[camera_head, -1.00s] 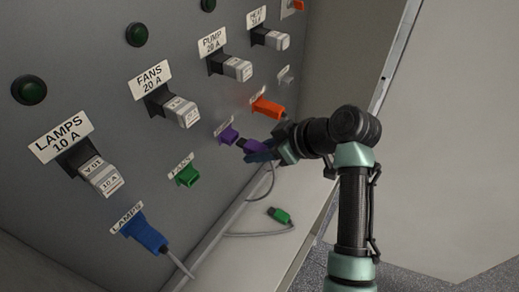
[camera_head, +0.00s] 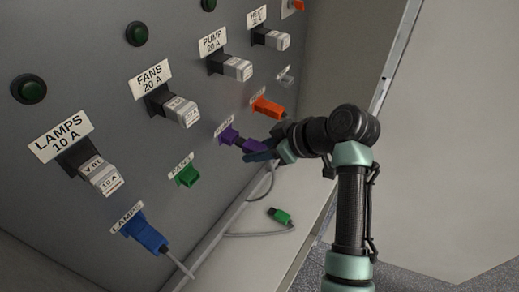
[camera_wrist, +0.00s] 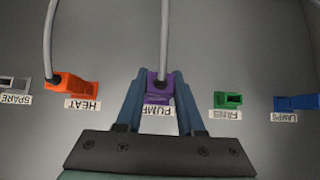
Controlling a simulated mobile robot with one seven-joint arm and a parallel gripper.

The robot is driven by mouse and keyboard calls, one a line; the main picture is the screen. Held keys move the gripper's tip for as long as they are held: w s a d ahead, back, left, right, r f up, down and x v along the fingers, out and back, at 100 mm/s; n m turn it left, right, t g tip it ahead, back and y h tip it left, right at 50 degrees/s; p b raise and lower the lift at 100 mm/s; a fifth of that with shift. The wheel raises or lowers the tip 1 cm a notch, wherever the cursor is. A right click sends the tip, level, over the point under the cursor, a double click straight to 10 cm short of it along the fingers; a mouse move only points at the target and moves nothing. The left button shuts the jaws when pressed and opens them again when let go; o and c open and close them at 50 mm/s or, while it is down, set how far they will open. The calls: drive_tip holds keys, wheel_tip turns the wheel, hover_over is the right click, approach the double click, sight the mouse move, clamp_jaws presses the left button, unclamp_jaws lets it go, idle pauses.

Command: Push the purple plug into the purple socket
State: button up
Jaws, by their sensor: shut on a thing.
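The purple socket (camera_head: 229,135) sits on the grey panel under a small label, between the green socket and the orange one. The purple plug (camera_head: 251,146) is in my gripper (camera_head: 268,151), in line with the socket and very close to it in the head view. In the wrist view the purple plug (camera_wrist: 160,84) is between my two blue fingers (camera_wrist: 158,92), just at the PUMP label, with its grey cable running upward. My gripper is shut on the plug. The plug hides the purple socket in the wrist view, so I cannot tell whether its tip is inside.
The orange plug (camera_head: 267,107) sits in its socket close beside my gripper. The green socket (camera_head: 187,176) is empty. A blue plug (camera_head: 146,234) is at the LAMPS socket. A loose green plug (camera_head: 279,215) lies on the ledge below. Breakers line the panel above.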

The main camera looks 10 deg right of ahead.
drive_tip(key=shift+w+a, duration=0.95)
drive_tip(key=shift+w, duration=0.05)
idle(1.9)
drive_tip(key=o, duration=1.1)
drive_tip(key=shift+c, duration=0.2)
